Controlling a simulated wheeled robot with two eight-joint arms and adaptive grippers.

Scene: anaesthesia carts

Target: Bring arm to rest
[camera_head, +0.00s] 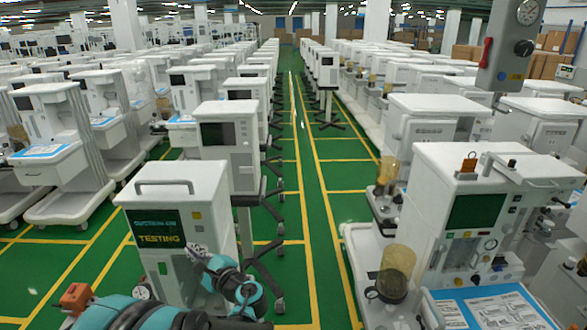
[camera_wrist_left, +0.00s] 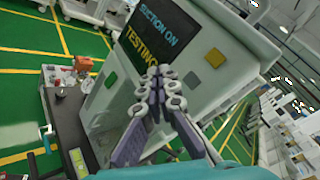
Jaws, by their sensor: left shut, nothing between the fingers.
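My left arm (camera_head: 235,288) comes in at the bottom left of the head view, teal and dark, bent in front of a white suction unit (camera_head: 205,210). My left gripper (camera_head: 194,250) is by the unit's front, below its screen. In the left wrist view the gripper (camera_wrist_left: 159,72) has its fingers together with nothing between them. The unit's dark screen (camera_wrist_left: 165,30) reads "SUCTION ON" and "TESTING". Whether the fingertips touch the unit I cannot tell. My right gripper is not in view.
An orange object (camera_head: 76,297) is at the lower left. An anaesthesia cart (camera_head: 430,200) stands at right. The green aisle (camera_head: 312,200) between the rows is clear.

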